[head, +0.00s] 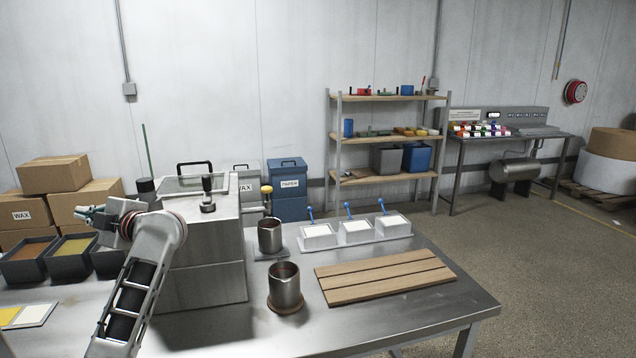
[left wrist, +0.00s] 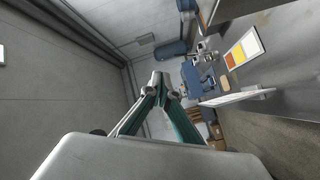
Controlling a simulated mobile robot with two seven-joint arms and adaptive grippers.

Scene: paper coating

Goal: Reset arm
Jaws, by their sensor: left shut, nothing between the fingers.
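My left arm comes in from the lower left in the head view, bent at a round grey joint. My left gripper (head: 88,214) is raised at the left, in front of the stacked boxes and above the dark bins. In the left wrist view my left gripper (left wrist: 161,80) has its green-and-grey fingers meeting at the tips. It is shut and nothing shows between the fingers. My right gripper is in neither view.
A steel machine (head: 205,250) stands close right of my left arm on the metal table (head: 430,310). Two metal pitchers (head: 285,287), white lidded boxes (head: 357,232) and a slatted wooden board (head: 385,275) are farther right. Dark bins (head: 70,262) are at the left.

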